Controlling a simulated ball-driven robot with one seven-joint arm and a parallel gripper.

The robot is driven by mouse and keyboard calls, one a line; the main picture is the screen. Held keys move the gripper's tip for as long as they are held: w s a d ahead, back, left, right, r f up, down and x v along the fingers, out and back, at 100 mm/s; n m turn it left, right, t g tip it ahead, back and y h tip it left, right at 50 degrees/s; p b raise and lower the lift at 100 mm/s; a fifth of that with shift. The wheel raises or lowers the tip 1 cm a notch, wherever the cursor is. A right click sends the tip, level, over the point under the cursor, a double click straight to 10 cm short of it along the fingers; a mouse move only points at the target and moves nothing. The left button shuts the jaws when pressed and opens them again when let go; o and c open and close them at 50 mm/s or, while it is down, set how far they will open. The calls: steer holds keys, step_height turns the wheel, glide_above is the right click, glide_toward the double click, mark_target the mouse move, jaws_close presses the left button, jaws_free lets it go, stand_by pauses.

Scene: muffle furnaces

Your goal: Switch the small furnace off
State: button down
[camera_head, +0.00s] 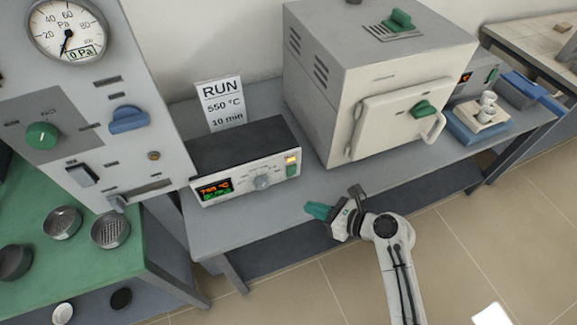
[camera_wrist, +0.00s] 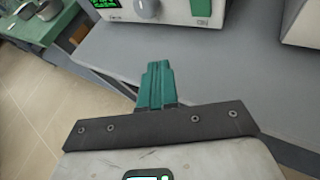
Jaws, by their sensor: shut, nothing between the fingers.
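A low control unit with a dark top (camera_head: 246,145) sits on the grey bench. Its white front carries a lit display (camera_head: 214,189) reading about 750 °C, a grey knob (camera_head: 263,182), a lit yellow lamp (camera_head: 292,159) and a green switch (camera_head: 292,171). The switch also shows at the top of the wrist view (camera_wrist: 201,8). A white box furnace (camera_head: 385,105) with a closed, handled door stands to its right. I cannot tell which unit is the small furnace. My gripper (camera_head: 317,211) is shut and empty, in front of the control unit and apart from it.
A RUN card (camera_head: 222,104) reading 550 °C, 10 min stands behind the control unit. A gauge panel (camera_head: 75,95) is at left, with round sieves (camera_head: 62,222) on a green table. Another display unit (camera_head: 473,80) and a balance (camera_head: 482,120) stand at right. The bench front (camera_head: 235,233) is clear.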

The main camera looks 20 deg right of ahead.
steer(key=b, duration=0.3)
glide_toward(287, 173)
steer(key=a+f, duration=0.1)
steer(key=w+a+f, duration=0.1)
steer(key=a, duration=0.1)
steer(key=shift+f, duration=0.1)
steer(key=shift+w+d, duration=0.1)
steer(key=shift+w, duration=0.8)
steer(key=shift+w+p, duration=0.15)
steer(key=shift+p, duration=0.2)
stand_by(1.0)
steer(key=shift+w, duration=0.25)
steer(key=shift+w+p, duration=0.35)
stand_by(0.6)
steer(key=shift+s, duration=0.1)
